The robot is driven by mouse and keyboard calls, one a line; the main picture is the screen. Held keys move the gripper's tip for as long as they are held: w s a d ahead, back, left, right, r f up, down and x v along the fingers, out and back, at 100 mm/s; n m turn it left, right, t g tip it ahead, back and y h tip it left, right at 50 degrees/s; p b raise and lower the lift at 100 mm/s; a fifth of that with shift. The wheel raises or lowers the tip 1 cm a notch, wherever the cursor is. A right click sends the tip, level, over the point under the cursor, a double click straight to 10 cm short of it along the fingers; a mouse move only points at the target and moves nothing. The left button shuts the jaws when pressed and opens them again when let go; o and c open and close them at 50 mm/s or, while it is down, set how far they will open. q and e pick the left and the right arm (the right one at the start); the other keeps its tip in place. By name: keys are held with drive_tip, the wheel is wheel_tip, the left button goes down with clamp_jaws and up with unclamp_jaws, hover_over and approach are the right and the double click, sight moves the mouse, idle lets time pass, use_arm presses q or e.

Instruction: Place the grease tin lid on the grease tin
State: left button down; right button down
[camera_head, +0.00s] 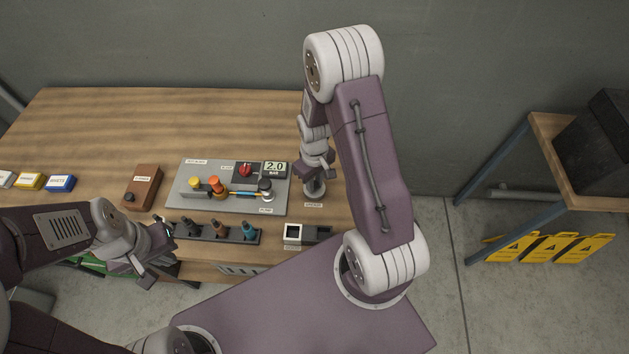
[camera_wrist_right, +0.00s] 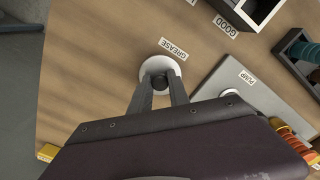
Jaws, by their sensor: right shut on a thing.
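My right gripper (camera_head: 316,178) points down at the right end of the wooden bench, above the GREASE label. In the right wrist view my right gripper (camera_wrist_right: 160,88) is shut on the dark knob of a pale round lid (camera_wrist_right: 149,68), the grease tin lid. The lid is beside the GREASE label (camera_wrist_right: 173,49). The grease tin cannot be made out clearly; the lid and gripper cover that spot, so I cannot tell whether the lid touches it. My left gripper (camera_head: 160,255) is open and empty near the bench's front edge.
A grey panel (camera_head: 190,203) with coloured knobs, a pump and a gauge lies left of my right gripper. A dark rack (camera_head: 204,234) with several fittings and GOOD bins (camera_head: 292,234) stand in front. A brown box (camera_head: 142,185) is further left. The bench's back is clear.

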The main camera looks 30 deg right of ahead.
drive_tip(key=shift+w+f, duration=0.15)
drive_tip(key=shift+f, duration=0.15)
drive_tip(key=c, duration=1.2)
unclamp_jaws()
drive_tip(key=shift+c, duration=0.2)
wheel_tip(320, 180, up, 12)
drive_tip(key=s+a+m+t, duration=0.1)
drive_tip(key=s+a+m, duration=0.2)
drive_tip(key=s, duration=0.6)
drive_tip(key=shift+a+r, duration=0.35)
drive_tip(key=shift+a, duration=0.65)
